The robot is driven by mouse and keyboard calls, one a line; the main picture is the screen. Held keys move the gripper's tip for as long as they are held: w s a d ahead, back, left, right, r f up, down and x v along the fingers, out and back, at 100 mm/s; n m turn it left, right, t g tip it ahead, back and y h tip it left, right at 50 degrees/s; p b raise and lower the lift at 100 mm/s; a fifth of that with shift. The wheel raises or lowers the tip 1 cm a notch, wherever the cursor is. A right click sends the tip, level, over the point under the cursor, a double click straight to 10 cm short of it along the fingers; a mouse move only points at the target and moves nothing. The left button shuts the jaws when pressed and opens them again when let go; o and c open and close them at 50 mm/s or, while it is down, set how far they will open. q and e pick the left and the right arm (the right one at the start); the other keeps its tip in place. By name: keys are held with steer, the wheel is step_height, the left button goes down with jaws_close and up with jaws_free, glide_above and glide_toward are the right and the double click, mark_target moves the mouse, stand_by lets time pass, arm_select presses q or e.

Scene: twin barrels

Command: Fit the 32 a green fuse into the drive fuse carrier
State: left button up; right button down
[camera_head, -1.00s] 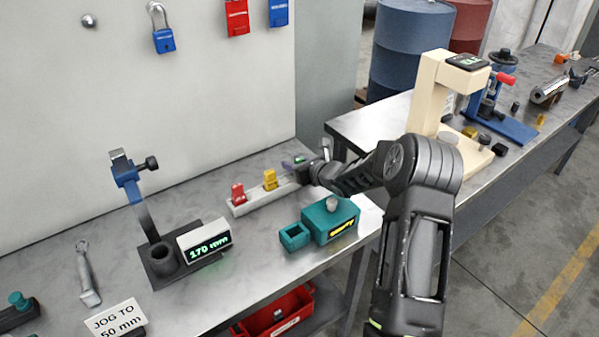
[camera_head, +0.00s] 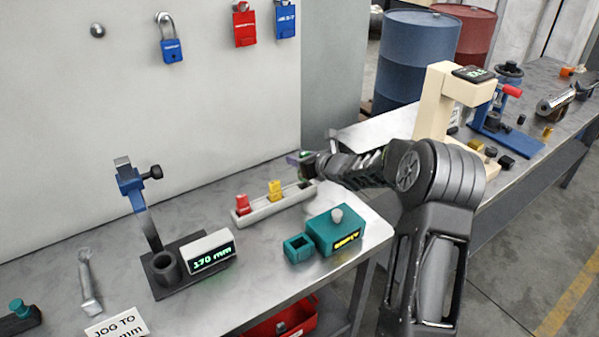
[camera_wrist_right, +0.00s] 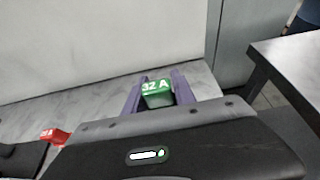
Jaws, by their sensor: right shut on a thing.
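The green 32 A fuse (camera_wrist_right: 157,93) is held between the purple fingers of my right gripper (camera_wrist_right: 158,90) in the right wrist view. In the head view the right gripper (camera_head: 298,159) is above the right end of a pale fuse rack (camera_head: 272,207), with only a little green showing. A red fuse (camera_head: 242,204) and a yellow fuse (camera_head: 274,190) stand in the rack. A teal unit (camera_head: 335,230) with a knob and a yellow label, apparently the drive fuse carrier, stands in front of the rack. A small open teal socket (camera_head: 298,248) is at its left. My left gripper is not in view.
A cream press (camera_head: 440,95) stands on the second bench. Bench in front of the socket is clear.

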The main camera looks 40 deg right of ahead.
step_height(320, 180, up, 4)
steer(key=shift+r, duration=0.1)
stand_by(0.7)
